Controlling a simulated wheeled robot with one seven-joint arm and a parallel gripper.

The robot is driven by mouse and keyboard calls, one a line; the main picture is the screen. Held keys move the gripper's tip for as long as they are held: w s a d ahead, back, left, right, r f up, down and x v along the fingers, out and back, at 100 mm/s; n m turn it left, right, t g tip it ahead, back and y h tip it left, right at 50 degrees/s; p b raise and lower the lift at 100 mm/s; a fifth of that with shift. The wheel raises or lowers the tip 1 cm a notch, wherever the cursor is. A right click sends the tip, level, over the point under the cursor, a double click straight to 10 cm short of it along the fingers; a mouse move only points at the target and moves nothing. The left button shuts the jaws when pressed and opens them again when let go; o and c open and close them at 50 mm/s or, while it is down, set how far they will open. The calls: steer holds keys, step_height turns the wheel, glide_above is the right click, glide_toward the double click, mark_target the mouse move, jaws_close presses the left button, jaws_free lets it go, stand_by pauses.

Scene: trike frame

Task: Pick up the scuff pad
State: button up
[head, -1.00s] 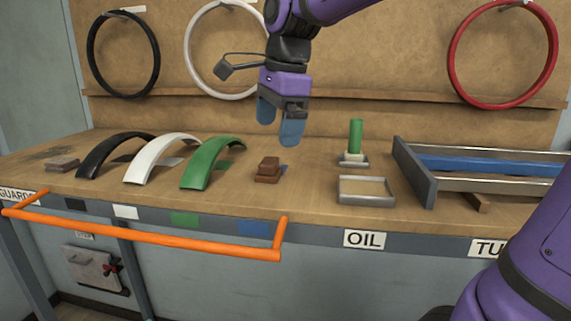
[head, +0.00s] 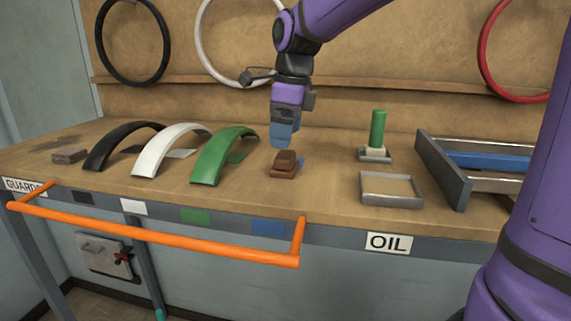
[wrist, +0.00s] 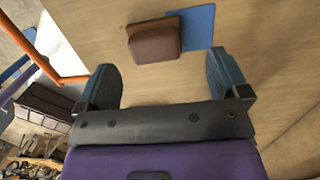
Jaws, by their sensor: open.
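A brown block with a raised, narrower top (head: 284,163), which looks like the scuff pad, lies on the wooden bench right of the green arch. In the wrist view, the brown block (wrist: 153,40) lies beside a flat blue patch (wrist: 203,27), partly over its edge. My gripper (head: 282,136) points down just above the block in the head view. In the wrist view, my gripper (wrist: 164,78) is open, its two blue-grey fingers wide apart with nothing between them. The block appears beyond the fingertips, between their lines.
Black, white and green arches (head: 225,155) stand left of the block. A small grey-brown stack (head: 69,156) lies far left. A shallow tray (head: 391,203), a green cylinder on a base (head: 377,130) and a metal frame (head: 455,170) are right. An orange rail (head: 160,237) runs along the front.

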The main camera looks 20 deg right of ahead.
mark_target(284, 154)
steer(key=f, duration=0.4)
steer(key=shift+s+a+f, duration=0.1)
steer(key=shift+s+a, duration=0.1)
steer(key=shift+s, duration=0.15)
steer(key=shift+f, duration=0.5)
steer(key=c, duration=0.9)
steer(key=shift+r, duration=0.1)
steer(key=shift+c, duration=0.2)
steer(key=shift+w+r, duration=0.1)
steer(key=shift+r, duration=0.35)
steer(key=r, duration=0.2)
steer(key=shift+s+r, duration=0.3)
steer(key=shift+s, duration=0.05)
steer(key=s, duration=0.5)
steer(key=s+r, duration=0.1)
steer(key=s, duration=0.9)
steer(key=shift+s+r, duration=0.15)
steer(key=shift+s, duration=0.05)
